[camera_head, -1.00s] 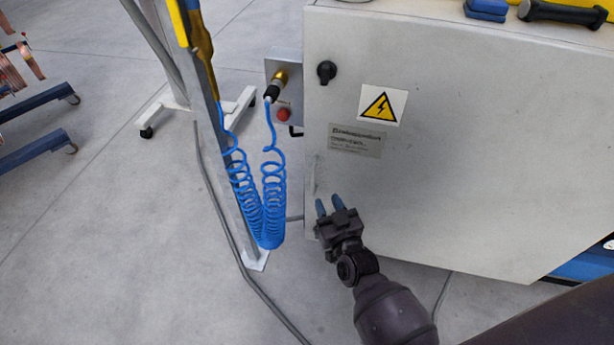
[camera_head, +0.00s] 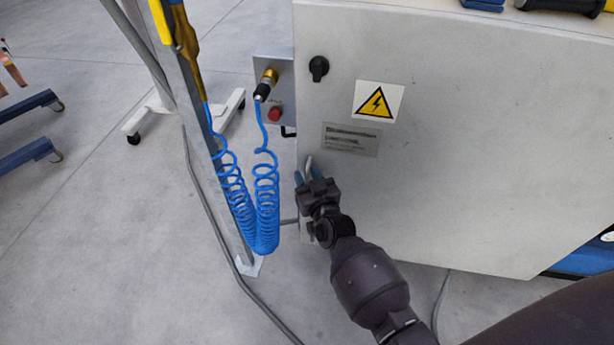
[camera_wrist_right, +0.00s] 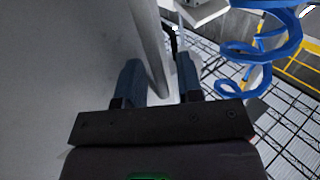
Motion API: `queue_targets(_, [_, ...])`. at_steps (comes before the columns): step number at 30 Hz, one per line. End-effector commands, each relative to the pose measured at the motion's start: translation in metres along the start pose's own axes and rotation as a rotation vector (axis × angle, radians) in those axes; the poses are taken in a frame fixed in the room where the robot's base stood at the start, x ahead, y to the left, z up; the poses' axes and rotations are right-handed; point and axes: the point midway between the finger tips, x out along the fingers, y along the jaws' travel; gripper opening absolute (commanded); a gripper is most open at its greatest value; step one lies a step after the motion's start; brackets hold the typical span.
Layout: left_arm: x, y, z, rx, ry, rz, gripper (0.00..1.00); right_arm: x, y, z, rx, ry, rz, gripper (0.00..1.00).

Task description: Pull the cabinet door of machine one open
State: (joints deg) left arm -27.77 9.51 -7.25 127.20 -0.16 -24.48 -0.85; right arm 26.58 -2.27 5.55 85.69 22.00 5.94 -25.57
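The cabinet door (camera_head: 460,150) of the machine is a large pale grey panel and appears closed, with a black knob (camera_head: 319,68) and a yellow warning sign (camera_head: 378,101). A pale grey handle (camera_head: 309,161) stands at its left edge, partly hidden by my right gripper (camera_head: 306,175). In the right wrist view, the rounded grey handle (camera_wrist_right: 150,50) runs between the blue fingers of my right gripper (camera_wrist_right: 160,80). The fingers are apart, with a visible gap on the handle's right side. My left gripper is not in view.
Coiled blue hose (camera_head: 265,205) hangs left of the door beside a grey post (camera_head: 225,170). A small control box (camera_head: 274,90) with a red button sits at the cabinet's left. Blue-legged carts (camera_head: 28,155) stand at far left.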

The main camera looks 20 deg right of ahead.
Motion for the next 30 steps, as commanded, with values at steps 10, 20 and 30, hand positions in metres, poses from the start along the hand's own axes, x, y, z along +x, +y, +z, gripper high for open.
queue_targets(10, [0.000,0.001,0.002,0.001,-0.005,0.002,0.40,0.000,0.000,0.000,0.000,0.000,0.000,0.00])
queue_targets(20, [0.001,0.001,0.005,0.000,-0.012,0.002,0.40,-0.001,0.000,0.000,0.000,0.000,-0.001,0.00])
queue_targets(30, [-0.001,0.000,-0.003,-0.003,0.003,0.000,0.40,-0.022,-0.010,-0.001,-0.008,0.002,-0.030,0.00])
